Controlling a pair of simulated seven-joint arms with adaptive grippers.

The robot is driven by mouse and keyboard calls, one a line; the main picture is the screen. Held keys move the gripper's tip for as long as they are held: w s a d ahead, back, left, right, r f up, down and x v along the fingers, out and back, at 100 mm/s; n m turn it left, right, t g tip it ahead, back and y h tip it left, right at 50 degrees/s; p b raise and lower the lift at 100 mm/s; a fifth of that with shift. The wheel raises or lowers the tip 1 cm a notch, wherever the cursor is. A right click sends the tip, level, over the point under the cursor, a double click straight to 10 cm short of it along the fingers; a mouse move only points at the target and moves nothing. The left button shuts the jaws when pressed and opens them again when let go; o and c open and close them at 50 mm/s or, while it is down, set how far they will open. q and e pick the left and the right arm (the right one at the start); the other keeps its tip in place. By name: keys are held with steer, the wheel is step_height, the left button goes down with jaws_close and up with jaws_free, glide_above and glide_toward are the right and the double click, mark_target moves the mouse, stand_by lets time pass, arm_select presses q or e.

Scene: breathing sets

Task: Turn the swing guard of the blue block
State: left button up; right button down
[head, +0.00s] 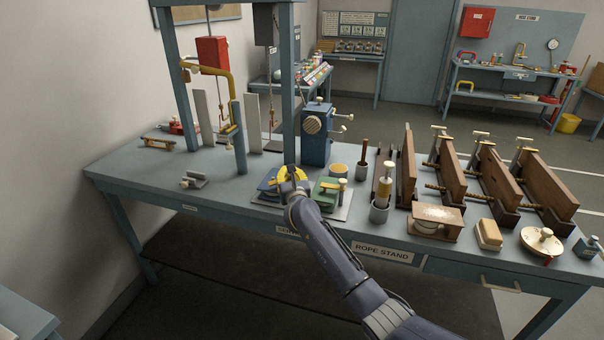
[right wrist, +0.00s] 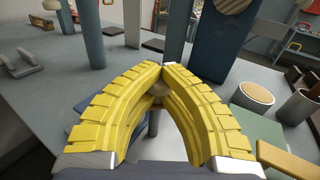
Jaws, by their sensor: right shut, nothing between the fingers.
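The blue block (head: 268,185) sits on a grey plate on the bench, left of the green block (head: 328,191). My right gripper (head: 292,173) is over the right part of the blue block and hides much of it. In the right wrist view its two yellow curved fingers (right wrist: 163,66) meet at the tips, with nothing gripped. A pale round knob (right wrist: 157,88) shows in the gap behind the tips. The blue block's swing guard cannot be made out clearly behind the fingers. The green block carries a yellow bar (head: 331,185). My left gripper is not in view.
A blue machine (head: 316,135) stands behind the blocks. A blue-grey post frame (head: 289,85) rises behind left. The bench left of the blocks is mostly clear.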

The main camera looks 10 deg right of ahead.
steer(key=shift+w+r, duration=0.1)
steer(key=shift+r, duration=0.65)
steer(key=c, duration=1.2)
jaws_free()
steer(key=shift+o, duration=0.3)
steer(key=shift+a, duration=0.55)
steer(key=shift+d+f, duration=0.25)
steer(key=shift+d, duration=0.05)
steer(key=shift+s+d+f, duration=0.1)
steer(key=shift+s+d, duration=0.05)
steer(key=shift+s, duration=0.6)
steer(key=s, duration=1)
steer(key=shift+s, duration=0.35)
steer(key=shift+o, duration=0.2)
